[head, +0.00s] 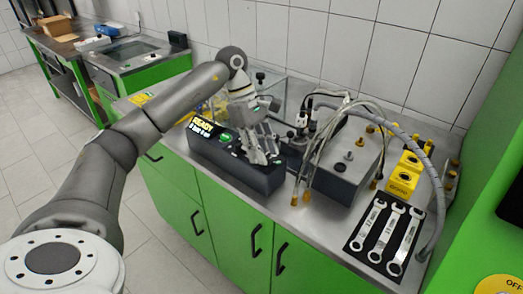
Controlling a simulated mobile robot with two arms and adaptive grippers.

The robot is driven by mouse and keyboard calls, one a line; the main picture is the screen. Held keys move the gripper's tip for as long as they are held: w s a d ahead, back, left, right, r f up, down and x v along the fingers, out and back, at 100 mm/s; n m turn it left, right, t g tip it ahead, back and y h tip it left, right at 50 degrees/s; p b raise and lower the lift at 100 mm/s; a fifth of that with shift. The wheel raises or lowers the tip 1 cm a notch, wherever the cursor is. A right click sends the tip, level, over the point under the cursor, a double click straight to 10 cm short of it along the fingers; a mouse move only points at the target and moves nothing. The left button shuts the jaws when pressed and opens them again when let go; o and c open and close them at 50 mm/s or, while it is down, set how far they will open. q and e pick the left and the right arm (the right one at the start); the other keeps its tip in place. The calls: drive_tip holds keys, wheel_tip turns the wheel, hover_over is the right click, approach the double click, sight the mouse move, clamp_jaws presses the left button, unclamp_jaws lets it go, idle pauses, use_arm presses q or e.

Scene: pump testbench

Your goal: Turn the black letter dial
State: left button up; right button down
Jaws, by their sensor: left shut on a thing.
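A dark control box (222,164) with a lit display (203,127) stands near the front edge of the steel bench. My left gripper (264,158) reaches down onto the right part of its top. Its fingers are shut on the black letter dial there. The fingers hide the dial, so its letters and its setting cannot be read. My right gripper is not in view.
A grey pump box (342,172) with hoses and cables stands right of the control box. Several wrenches lie on a black mat (358,237) at the front right. Yellow blocks (403,182) stand behind the mat. A sink counter (140,52) is at the back left.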

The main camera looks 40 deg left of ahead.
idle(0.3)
use_arm(q)
drive_tip(key=o, duration=1)
drive_tip(key=shift+r, duration=0.15)
drive_tip(key=v, duration=1.1)
drive_tip(key=shift+w+a+r, duration=0.1)
drive_tip(key=shift+a+r, duration=0.05)
drive_tip(key=shift+r, duration=0.25)
drive_tip(key=shift+f, duration=0.1)
